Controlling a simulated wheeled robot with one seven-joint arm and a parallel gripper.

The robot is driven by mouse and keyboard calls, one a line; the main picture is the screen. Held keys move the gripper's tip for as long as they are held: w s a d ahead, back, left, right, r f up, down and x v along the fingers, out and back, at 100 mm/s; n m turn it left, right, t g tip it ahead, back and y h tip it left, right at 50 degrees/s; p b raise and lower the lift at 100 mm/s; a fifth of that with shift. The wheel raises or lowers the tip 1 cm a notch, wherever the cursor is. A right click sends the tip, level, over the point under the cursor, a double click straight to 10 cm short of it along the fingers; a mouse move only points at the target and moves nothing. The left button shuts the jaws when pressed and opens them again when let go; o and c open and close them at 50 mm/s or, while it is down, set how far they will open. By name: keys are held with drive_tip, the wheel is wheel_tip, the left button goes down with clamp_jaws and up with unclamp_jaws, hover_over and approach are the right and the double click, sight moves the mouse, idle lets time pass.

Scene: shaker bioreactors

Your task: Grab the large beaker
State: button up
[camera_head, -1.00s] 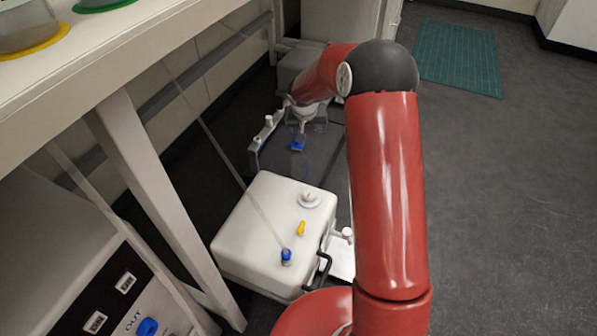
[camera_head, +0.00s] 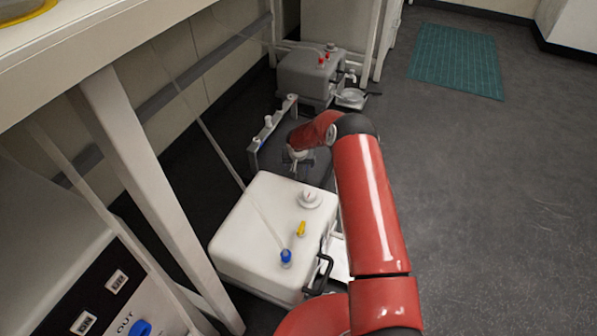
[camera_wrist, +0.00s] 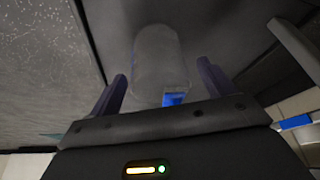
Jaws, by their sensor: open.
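A grey, translucent, cylinder-shaped vessel, which looks like the large beaker (camera_wrist: 160,55), shows in the wrist view with a small blue piece (camera_wrist: 174,98) at its near end. My gripper (camera_wrist: 162,78) is open, with one finger on either side of the vessel's near end. I see no clear contact between fingers and vessel. In the head view my gripper (camera_head: 297,164) is low, just beyond the white container, and small. I cannot make out the beaker there.
A white container (camera_head: 255,230) with blue and yellow fittings stands nearest my arm. A grey container (camera_head: 305,78) with red fittings stands farther back. A bench leg (camera_head: 150,185) and bench top are at left. Open floor (camera_head: 490,190) lies at right.

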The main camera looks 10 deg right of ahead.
drive_tip(key=shift+x, duration=0.9)
drive_tip(key=shift+d, duration=0.1)
drive_tip(key=shift+r, duration=0.1)
drive_tip(key=shift+c, duration=0.3)
drive_tip(key=c, duration=1)
